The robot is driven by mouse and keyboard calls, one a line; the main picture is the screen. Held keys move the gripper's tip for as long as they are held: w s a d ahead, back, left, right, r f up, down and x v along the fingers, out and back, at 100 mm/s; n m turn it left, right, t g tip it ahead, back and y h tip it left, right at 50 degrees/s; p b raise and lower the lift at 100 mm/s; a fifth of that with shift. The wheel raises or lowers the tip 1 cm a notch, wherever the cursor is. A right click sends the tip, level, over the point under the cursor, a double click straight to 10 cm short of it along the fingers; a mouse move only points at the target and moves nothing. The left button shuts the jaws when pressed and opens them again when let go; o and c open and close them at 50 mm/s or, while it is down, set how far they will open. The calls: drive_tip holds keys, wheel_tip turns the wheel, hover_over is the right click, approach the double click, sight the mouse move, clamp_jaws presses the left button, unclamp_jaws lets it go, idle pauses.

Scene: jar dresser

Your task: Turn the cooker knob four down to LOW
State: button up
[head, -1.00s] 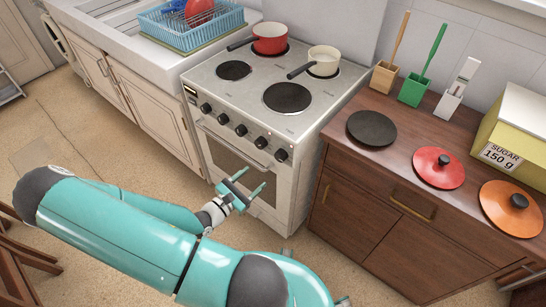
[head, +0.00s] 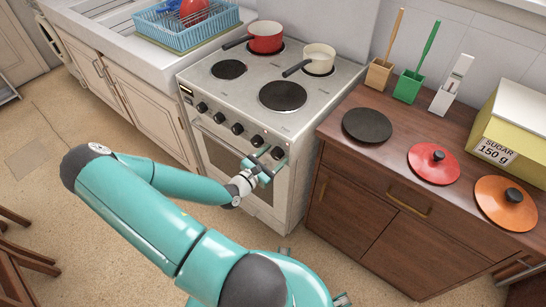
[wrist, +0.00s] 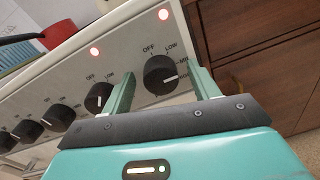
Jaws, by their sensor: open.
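The cooker (head: 250,110) has a row of several black knobs along its front panel. The rightmost knob (wrist: 160,76) has OFF, LOW and MED marks around it; its white pointer line points right, past MED. My gripper (wrist: 162,80) is open, one finger on each side of this knob; I cannot tell whether they touch it. In the head view, my gripper (head: 264,167) is at the right end of the panel and partly covers the knobs there. The neighbouring knob (wrist: 99,97) is just left of the left finger. No knob numbers are readable.
Red lights show above the two rightmost knobs. A red pot (head: 266,37) and a cream pot (head: 320,60) stand on the back plates. A wooden dresser (head: 390,190) is close on the right, with a black disc (head: 367,125) and lids on top.

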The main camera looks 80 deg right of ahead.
drive_tip(key=c, duration=1)
drive_tip(key=shift+o, duration=0.2)
drive_tip(key=shift+n, duration=0.4)
drive_tip(key=n, duration=0.3)
drive_tip(key=shift+w+n, duration=0.1)
drive_tip(key=shift+n, duration=0.2)
drive_tip(key=shift+f+n, duration=0.1)
drive_tip(key=shift+n, duration=2.2)
drive_tip(key=o, duration=1)
drive_tip(key=shift+c, duration=0.2)
drive_tip(key=shift+w, duration=0.1)
